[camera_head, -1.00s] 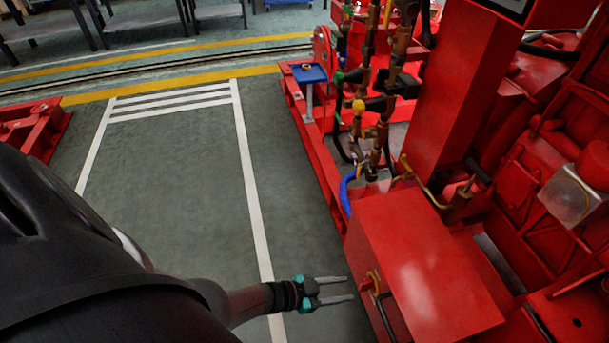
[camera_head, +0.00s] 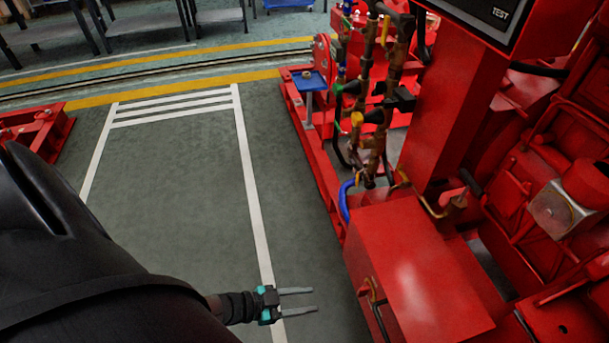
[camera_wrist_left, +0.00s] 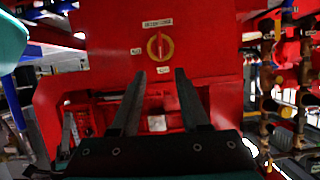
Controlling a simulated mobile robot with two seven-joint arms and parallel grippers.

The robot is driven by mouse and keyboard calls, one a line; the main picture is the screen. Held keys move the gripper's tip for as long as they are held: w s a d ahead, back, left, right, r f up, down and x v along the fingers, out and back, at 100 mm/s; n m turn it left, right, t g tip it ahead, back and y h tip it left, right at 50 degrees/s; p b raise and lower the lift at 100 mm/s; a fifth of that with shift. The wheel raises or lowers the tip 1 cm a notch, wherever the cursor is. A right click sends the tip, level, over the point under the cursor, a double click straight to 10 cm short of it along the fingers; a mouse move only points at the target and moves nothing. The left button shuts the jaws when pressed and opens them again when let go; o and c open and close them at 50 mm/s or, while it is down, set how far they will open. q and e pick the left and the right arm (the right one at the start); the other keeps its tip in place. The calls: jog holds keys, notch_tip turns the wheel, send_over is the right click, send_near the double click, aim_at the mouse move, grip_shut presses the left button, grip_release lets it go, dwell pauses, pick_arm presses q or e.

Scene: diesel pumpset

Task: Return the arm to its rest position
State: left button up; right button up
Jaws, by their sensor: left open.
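My left gripper (camera_head: 298,300) is at the bottom middle of the head view, over the floor and the white line, left of the red box of the pumpset. Its two fingers point right and are apart, with nothing between them. A clear gap lies between the fingertips and the red box (camera_head: 412,262). In the left wrist view the open fingers (camera_wrist_left: 155,98) face a red panel (camera_wrist_left: 110,45) with a yellow rotary switch (camera_wrist_left: 160,45). My right gripper is not in view.
The red pumpset with brass pipes and valves (camera_head: 372,115) fills the right side. A small blue tray (camera_head: 308,80) stands on a post at its far left edge. A red frame (camera_head: 35,128) lies at the left. The marked floor (camera_head: 180,175) between is clear.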

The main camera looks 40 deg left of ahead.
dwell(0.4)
pick_arm(q)
jog(key=s+a+f+n+g+y+p, duration=0.1)
jog(key=s+g+y+p, duration=0.3)
jog(key=s, duration=0.4)
jog(key=s+a+f+n+g+y+p, duration=0.2)
jog(key=s+n+g+y+p, duration=0.2)
jog(key=s+p, duration=0.3)
jog(key=shift+s+a+y, duration=0.3)
jog(key=shift+s+y, duration=0.1)
jog(key=shift+s, duration=0.45)
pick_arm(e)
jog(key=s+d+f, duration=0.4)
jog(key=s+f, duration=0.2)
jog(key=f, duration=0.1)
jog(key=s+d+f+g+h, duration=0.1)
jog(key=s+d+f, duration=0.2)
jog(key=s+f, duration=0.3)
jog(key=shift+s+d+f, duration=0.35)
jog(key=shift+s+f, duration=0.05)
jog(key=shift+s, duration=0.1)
